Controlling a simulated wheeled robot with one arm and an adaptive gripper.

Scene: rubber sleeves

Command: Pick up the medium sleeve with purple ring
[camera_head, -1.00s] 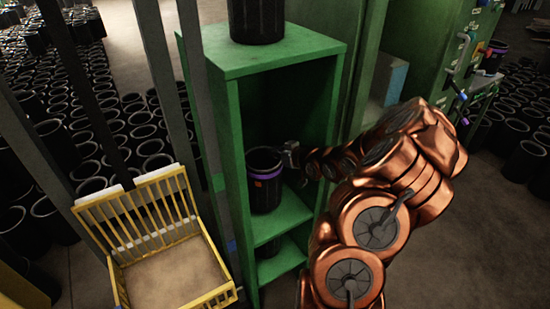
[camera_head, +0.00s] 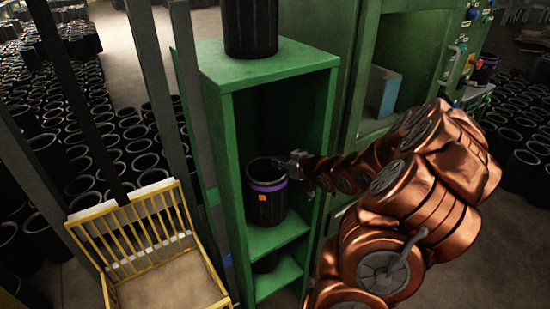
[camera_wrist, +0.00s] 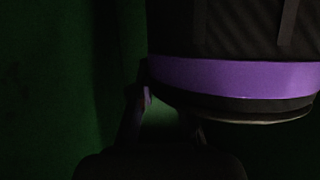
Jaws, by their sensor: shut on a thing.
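The black sleeve with a purple ring (camera_head: 267,205) is upright in the open middle compartment of the green shelf (camera_head: 268,64). It has a small orange label on its side. My gripper (camera_head: 284,164) reaches in from the right and is shut on the sleeve's upper rim. In the wrist view, the purple ring (camera_wrist: 235,77) and dark rim fill the upper right, with the gripper fingers (camera_wrist: 165,112) at the rim. I cannot tell whether the sleeve's base touches the shelf board.
Another black sleeve (camera_head: 251,28) stands on top of the shelf. A yellow slatted crate (camera_head: 120,241) is at left. A green machine (camera_head: 412,50) stands at right. Many black sleeves cover the floor.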

